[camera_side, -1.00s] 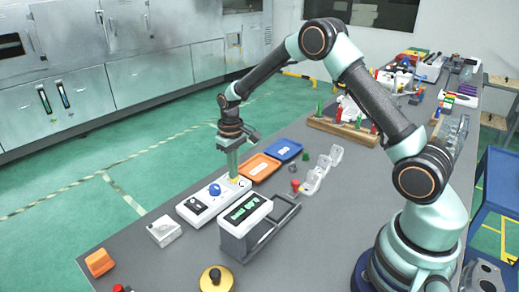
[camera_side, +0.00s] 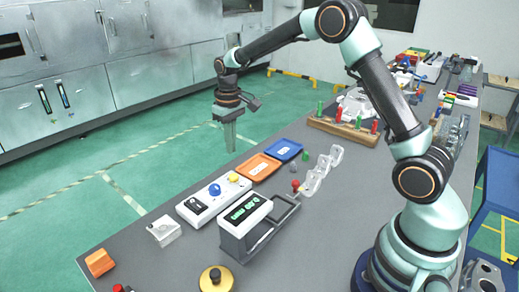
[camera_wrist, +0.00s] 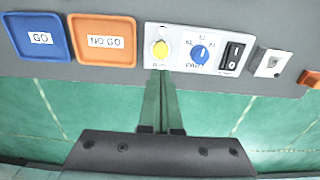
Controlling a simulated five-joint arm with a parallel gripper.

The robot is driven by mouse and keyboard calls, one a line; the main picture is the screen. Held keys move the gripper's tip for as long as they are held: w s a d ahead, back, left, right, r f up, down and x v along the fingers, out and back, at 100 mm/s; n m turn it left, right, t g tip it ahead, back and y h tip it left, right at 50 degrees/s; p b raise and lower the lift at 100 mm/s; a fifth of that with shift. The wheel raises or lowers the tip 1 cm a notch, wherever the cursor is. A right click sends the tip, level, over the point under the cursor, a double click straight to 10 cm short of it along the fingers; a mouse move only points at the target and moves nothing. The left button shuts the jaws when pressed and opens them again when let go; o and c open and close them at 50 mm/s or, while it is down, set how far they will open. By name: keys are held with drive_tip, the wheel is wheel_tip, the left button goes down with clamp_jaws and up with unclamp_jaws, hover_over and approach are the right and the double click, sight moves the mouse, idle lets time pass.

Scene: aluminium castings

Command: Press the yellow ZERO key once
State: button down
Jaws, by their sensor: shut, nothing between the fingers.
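The yellow key (camera_side: 233,178) is a round button at the far right end of a white control box (camera_side: 200,209). A blue knob (camera_side: 214,190) and a black switch sit on the same box. In the wrist view the yellow key (camera_wrist: 160,49) shows uncovered, with a small label under it too blurred to read surely. My gripper (camera_side: 230,149) is shut and empty, pointing down in the air, above and apart from the key. In the wrist view its fingertips (camera_wrist: 161,74) appear just below the box's edge, in line with the key.
An orange NO GO tray (camera_side: 259,167) and a blue GO tray (camera_side: 284,150) lie behind the box. A display unit (camera_side: 246,213) stands in front of it. A small white block (camera_side: 163,231) and an orange piece (camera_side: 100,262) lie near the table edge.

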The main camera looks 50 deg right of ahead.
wheel_tip(320, 180, up, 5)
drive_tip(key=shift+f, duration=0.1)
idle(0.7)
drive_tip(key=s+a+r+t, duration=0.2)
drive_tip(key=s+r, duration=0.2)
drive_tip(key=s, duration=0.6)
drive_tip(key=s+a+r+t, duration=0.2)
drive_tip(key=s+r+t, duration=0.1)
drive_tip(key=s, duration=0.8)
drive_tip(key=shift+r, duration=0.35)
